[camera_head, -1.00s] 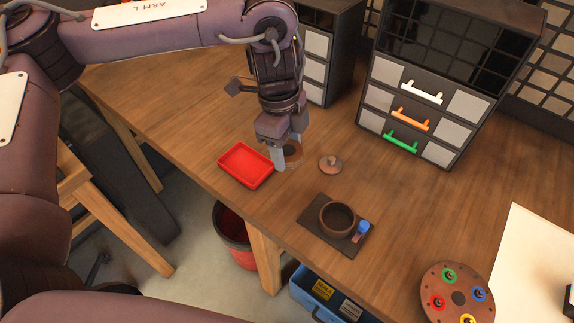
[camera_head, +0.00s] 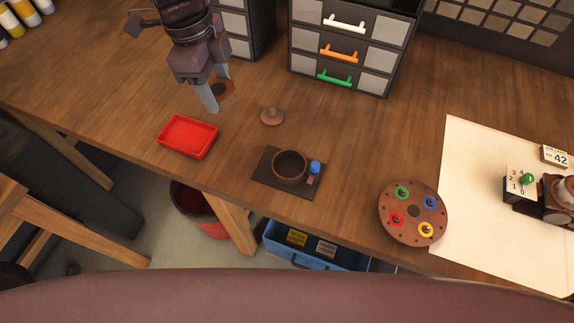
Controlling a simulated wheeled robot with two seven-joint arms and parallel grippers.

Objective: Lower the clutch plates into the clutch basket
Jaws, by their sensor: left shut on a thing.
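The clutch plates (camera_head: 227,90), a small brown round stack with a dark centre, are between the fingers of my left gripper (camera_head: 216,95). That gripper is shut on them and appears to hold them above the wooden bench, behind and right of the red tray. The fingers partly hide them. The clutch basket (camera_head: 276,171), a round brown open cup, stands upright on a dark square plate nearer the bench's front edge. It looks empty, and my left gripper is behind and left of it. My right gripper is not in view.
A red tray (camera_head: 187,135) lies left of the basket. A brown knobbed disc (camera_head: 272,116) sits behind it. A blue-topped piece (camera_head: 315,167) is close at its right. A round holder (camera_head: 413,232) with coloured rings stands right. Drawers (camera_head: 345,50) stand behind.

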